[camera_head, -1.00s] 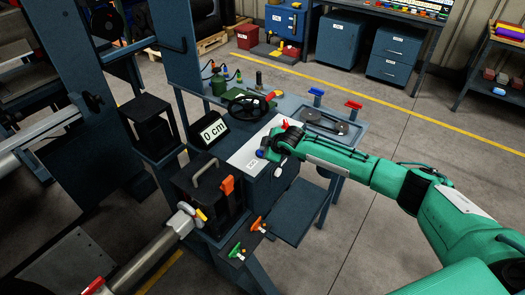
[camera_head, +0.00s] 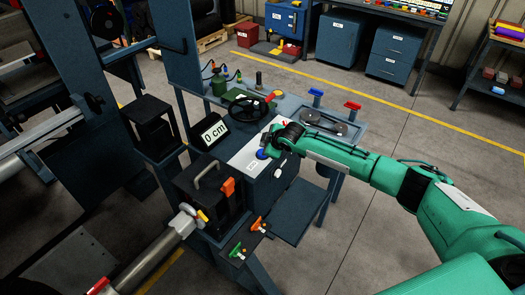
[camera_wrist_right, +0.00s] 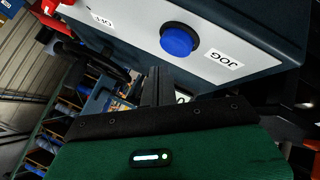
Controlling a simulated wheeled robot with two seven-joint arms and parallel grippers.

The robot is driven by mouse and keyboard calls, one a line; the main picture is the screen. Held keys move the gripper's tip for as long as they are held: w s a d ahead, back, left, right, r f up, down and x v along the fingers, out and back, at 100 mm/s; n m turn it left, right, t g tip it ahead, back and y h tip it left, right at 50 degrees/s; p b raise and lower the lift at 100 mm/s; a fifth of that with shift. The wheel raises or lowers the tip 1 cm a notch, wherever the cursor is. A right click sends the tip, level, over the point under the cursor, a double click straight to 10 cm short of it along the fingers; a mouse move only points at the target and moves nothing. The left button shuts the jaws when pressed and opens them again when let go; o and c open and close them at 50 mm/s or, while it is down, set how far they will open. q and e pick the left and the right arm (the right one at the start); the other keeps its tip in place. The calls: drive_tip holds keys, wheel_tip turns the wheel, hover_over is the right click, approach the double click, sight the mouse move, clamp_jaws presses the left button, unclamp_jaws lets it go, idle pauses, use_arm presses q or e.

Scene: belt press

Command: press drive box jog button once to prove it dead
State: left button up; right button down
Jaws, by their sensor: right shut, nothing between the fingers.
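In the right wrist view the round blue button (camera_wrist_right: 177,39) stands out from the panel beside the label JOG (camera_wrist_right: 222,58). An OFF label (camera_wrist_right: 101,18) and a red handle (camera_wrist_right: 50,20) are to its left. My right gripper (camera_head: 271,147) is at the button in the head view. Its shut dark fingers (camera_wrist_right: 157,82) show just below the button in the wrist view; I cannot tell whether they touch it. My left gripper is not in view.
A handwheel (camera_head: 249,109) and a 0 cm display (camera_head: 214,131) stand behind the box. A dark unit with a grey handle and orange lever (camera_head: 228,187) is to its left. Open floor lies to the right.

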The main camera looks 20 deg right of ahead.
wheel_tip(320, 180, up, 4)
drive_tip(key=p, duration=0.3)
idle(0.3)
idle(0.4)
